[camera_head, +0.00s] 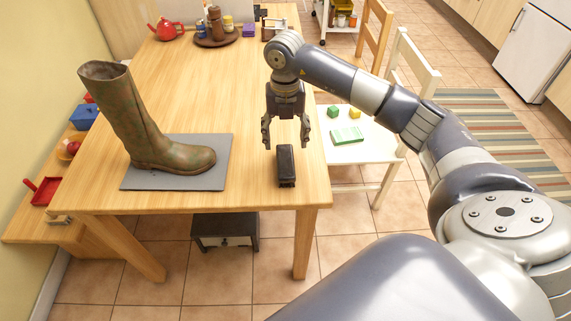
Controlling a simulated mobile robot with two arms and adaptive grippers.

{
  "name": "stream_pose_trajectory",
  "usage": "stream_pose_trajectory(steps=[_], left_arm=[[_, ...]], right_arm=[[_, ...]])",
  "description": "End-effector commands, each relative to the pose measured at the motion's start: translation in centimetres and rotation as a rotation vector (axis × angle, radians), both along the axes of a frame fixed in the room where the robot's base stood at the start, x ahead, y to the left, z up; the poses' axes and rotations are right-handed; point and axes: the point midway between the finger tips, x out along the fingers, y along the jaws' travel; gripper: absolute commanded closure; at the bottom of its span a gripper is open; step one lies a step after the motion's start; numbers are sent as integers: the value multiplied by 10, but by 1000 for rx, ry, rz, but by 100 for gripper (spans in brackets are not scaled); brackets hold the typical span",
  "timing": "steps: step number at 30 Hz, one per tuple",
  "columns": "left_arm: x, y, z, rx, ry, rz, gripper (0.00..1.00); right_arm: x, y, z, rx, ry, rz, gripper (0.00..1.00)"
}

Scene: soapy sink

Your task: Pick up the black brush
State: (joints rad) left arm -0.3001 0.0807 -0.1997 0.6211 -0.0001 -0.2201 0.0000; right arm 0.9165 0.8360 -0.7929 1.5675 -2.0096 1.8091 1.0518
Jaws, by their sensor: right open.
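The black brush (286,167) lies on the wooden table (185,70) near its right front corner, its long side running away from me. My right gripper (286,143) points down, open and empty, with its fingers above the far end of the brush. I cannot tell the exact height of the gap. My left gripper is not in view.
A muddy green boot (140,120) stands on a grey mat (178,181) to the left. A red teapot (166,29) and a brown tray (216,42) with jars stand at the back. A white chair (358,150) is close to the table's right side.

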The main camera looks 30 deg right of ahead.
Motion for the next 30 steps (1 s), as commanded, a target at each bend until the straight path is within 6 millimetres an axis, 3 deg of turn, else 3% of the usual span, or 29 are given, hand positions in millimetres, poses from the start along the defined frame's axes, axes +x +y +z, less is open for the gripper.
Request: stream_pose_trajectory(steps=[6, 13, 21, 30], left_arm=[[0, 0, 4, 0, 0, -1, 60], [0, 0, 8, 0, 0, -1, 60], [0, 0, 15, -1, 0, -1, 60], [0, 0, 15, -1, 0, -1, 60]], right_arm=[[-1, 1, -35, 3, 4, 3, 35], [-2, 2, -53, 3, 4, 4, 35], [-3, 2, -90, 5, 3, 4, 35], [-3, 2, -95, 5, 1, 5, 37]])
